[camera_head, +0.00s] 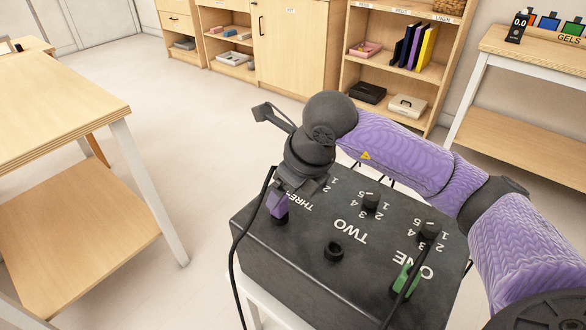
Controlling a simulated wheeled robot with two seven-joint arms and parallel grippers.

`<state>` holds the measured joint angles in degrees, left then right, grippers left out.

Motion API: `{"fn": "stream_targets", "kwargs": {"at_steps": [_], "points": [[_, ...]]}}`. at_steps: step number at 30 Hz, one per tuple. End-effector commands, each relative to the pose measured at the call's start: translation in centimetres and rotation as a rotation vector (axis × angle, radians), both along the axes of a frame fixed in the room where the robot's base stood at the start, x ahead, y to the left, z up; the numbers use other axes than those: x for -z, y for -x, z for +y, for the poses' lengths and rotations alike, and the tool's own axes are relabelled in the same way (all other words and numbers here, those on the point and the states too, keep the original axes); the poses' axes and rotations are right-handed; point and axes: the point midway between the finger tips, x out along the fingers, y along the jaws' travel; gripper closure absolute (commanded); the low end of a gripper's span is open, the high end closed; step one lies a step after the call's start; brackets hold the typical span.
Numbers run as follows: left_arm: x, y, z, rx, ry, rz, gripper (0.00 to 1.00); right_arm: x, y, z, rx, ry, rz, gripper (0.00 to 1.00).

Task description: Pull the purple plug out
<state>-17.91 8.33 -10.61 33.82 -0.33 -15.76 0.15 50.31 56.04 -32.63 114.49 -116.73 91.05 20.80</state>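The purple plug (278,204) sits at the THREE socket on the left of the black box's (300,268) top. A dark socket ring shows just below it, and I cannot tell whether the plug is fully seated. A black cable (236,262) runs from near the plug down the box's left side. My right gripper (284,193) points down over the plug, its fingers at the plug's upper part. The dark fingers overlap the plug, so their grip is unclear. My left gripper is out of view.
A green plug (404,280) with a black cable stands at ONE. The middle socket (333,251), by TWO, is empty. Dial knobs (371,202) stand behind. A wooden table (60,105) is at left, shelves (395,75) at the back, a bench (535,125) at right. Floor at left is clear.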

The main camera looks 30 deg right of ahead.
Motion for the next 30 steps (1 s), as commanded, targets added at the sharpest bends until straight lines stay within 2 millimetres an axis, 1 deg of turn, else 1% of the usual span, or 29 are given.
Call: {"fn": "stream_targets", "kwargs": {"at_steps": [1,3,6,10,17,18,23,24,26,27,30], "points": [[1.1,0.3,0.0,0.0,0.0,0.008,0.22,1.8,-0.4,0.2,0.001,-0.001,0.008,0.15],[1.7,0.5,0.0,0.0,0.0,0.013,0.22,3.2,-0.9,0.4,0.001,-0.001,0.007,0.15],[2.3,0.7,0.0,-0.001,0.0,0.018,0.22,4.6,-1.6,0.6,0.0,-0.001,0.005,0.15],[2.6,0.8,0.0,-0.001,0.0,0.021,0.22,5.3,-2.0,0.7,0.001,-0.001,0.002,0.15],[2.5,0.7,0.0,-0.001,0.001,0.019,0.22,5.2,-2.0,0.7,0.001,0.0,0.0,0.15],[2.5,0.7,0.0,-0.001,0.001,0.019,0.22,5.2,-2.0,0.7,0.001,0.0,0.0,0.17],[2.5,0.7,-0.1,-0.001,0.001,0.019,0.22,5.2,-2.0,0.7,0.001,0.0,0.0,0.51],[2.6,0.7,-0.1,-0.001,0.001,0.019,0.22,5.2,-2.0,0.7,0.001,0.0,0.0,0.59],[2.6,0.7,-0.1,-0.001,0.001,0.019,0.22,5.2,-2.0,0.7,0.001,0.0,0.0,0.72],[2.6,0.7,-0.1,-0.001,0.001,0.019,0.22,5.2,-2.0,0.7,0.001,0.0,0.001,0.8],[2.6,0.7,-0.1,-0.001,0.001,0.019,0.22,5.2,-2.0,0.7,0.001,0.0,0.001,1.0]]}}
